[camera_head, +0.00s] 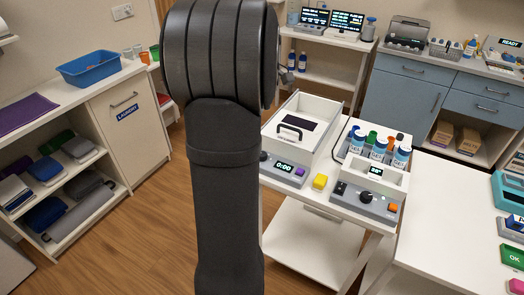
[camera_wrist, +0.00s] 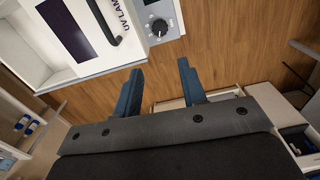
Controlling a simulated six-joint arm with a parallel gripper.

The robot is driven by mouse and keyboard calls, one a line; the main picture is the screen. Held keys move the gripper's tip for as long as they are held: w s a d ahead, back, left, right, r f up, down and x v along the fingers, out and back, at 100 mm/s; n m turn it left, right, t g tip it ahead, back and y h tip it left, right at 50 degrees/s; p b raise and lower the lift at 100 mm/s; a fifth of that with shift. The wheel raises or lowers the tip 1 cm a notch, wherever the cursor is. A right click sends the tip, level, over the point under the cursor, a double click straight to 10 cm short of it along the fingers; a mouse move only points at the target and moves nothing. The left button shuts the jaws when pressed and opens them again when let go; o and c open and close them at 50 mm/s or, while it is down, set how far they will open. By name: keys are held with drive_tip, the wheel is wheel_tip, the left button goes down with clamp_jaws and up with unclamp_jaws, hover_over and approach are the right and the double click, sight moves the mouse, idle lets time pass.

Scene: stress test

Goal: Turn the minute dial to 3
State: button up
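The white UV lamp box (camera_wrist: 35,40), with a dark window and a black handle (camera_wrist: 105,22), is at the upper left in the wrist view. A black round dial (camera_wrist: 160,27) with tick marks around it sits on its grey front panel. I take this as the minute dial; its setting is too small to read. In the head view, the dial (camera_head: 264,157) shows at my arm's edge, left of a display (camera_head: 284,167) reading 0:00. My gripper (camera_wrist: 160,82) is open and empty, apart from the dial, which lies above the fingertips in the wrist picture. The head view hides my gripper.
A purple button (camera_head: 300,171) is right of the display, and a yellow block (camera_head: 320,181) stands beside the box. A second device (camera_head: 368,199) with a knob and orange button holds several bottles (camera_head: 379,147). Wooden floor shows between cart and left counter (camera_head: 95,85).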

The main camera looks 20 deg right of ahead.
drive_tip(key=shift+n, duration=0.3)
wheel_tip(320, 180, down, 18)
drive_tip(key=shift+r, duration=0.25)
drive_tip(key=c, duration=0.7)
